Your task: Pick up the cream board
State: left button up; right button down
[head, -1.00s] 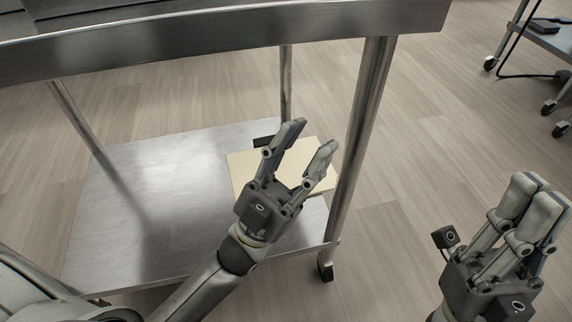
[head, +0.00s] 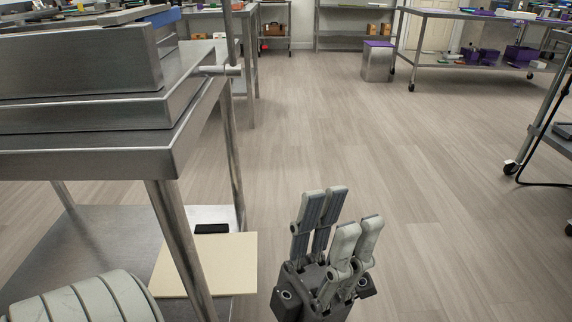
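The cream board (head: 235,262) lies flat on the lower shelf of the steel table at the left. The table's front leg crosses in front of it, and its lower left part is partly hidden. My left gripper (head: 342,209) is to the right of the board, past the table's edge and over the floor. Its fingers point up and away, with a gap between the finger pairs. It is open, empty and apart from the board. My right gripper is not in view.
The steel table (head: 95,160) has its top above the board, and its legs stand near it. A small black object (head: 211,229) lies at the board's far edge. The floor (head: 400,170) ahead and right is clear. A wheeled cart (head: 545,140) stands at the right edge.

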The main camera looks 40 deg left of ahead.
aim_at(229, 261)
jog(key=i+l+u, duration=0.15)
jog(key=i, duration=0.4)
jog(key=i+l+u, duration=0.15)
jog(key=i, duration=0.4)
jog(key=i+l+u, duration=0.1)
jog(key=i+u, duration=0.15)
jog(key=u, duration=0.2)
jog(key=i+l+u, duration=0.15)
jog(key=u, duration=0.3)
jog(key=i+l+u, duration=0.3)
jog(key=u, duration=0.15)
jog(key=i+l+u, duration=0.15)
jog(key=l+u, duration=0.15)
jog(key=u, duration=0.15)
jog(key=i+l+u, duration=0.15)
jog(key=l+u, duration=1.15)
jog(key=l, duration=0.2)
